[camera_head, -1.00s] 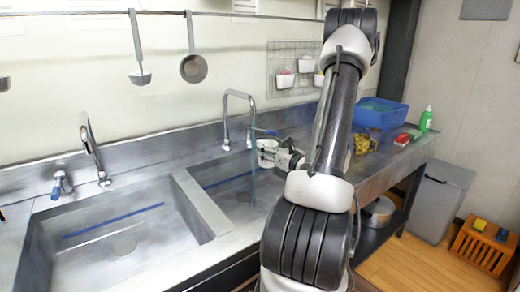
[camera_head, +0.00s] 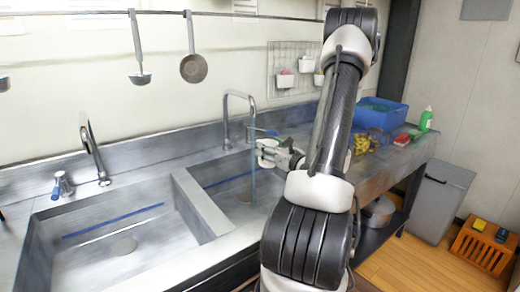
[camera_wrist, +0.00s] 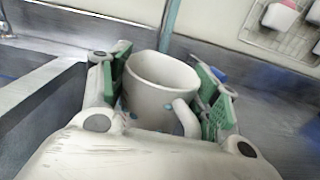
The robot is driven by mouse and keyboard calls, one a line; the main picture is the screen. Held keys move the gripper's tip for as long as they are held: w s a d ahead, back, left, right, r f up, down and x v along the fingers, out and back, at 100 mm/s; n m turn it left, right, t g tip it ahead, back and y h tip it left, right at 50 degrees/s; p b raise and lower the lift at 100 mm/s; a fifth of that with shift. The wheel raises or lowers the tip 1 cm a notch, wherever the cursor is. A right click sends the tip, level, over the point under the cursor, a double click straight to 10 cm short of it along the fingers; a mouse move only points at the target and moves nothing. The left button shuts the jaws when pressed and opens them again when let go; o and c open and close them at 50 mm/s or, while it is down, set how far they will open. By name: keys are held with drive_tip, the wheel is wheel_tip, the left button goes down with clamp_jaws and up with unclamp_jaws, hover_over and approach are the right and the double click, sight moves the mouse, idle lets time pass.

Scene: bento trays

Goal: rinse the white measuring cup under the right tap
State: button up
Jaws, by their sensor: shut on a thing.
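The white measuring cup (camera_wrist: 158,75) is held between the green pads of my gripper (camera_wrist: 165,90) in the wrist view, its handle toward the camera. My gripper is shut on it. In the head view the cup (camera_head: 267,144) is over the right basin (camera_head: 222,172), with my gripper (camera_head: 280,155) on its right. The right tap (camera_head: 226,115) arches above the basin. A blue-green stream of water (camera_head: 253,160) runs down from its spout, at or right beside the cup's left side. In the wrist view the stream (camera_wrist: 170,30) shows behind the cup's rim.
The left tap (camera_head: 90,145) stands over the left basin (camera_head: 65,215), with a divider (camera_head: 198,205) between the basins. A blue tub (camera_head: 380,114), yellow items (camera_head: 361,143) and a green bottle (camera_head: 426,119) are on the counter at right. A ladle (camera_head: 139,75) and pan (camera_head: 193,68) hang above.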

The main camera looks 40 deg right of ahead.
drive_tip(key=s+a+r, duration=0.1)
drive_tip(key=s+r, duration=0.3)
drive_tip(key=s, duration=0.1)
idle(0.3)
drive_tip(key=shift+w, duration=0.1)
idle(0.5)
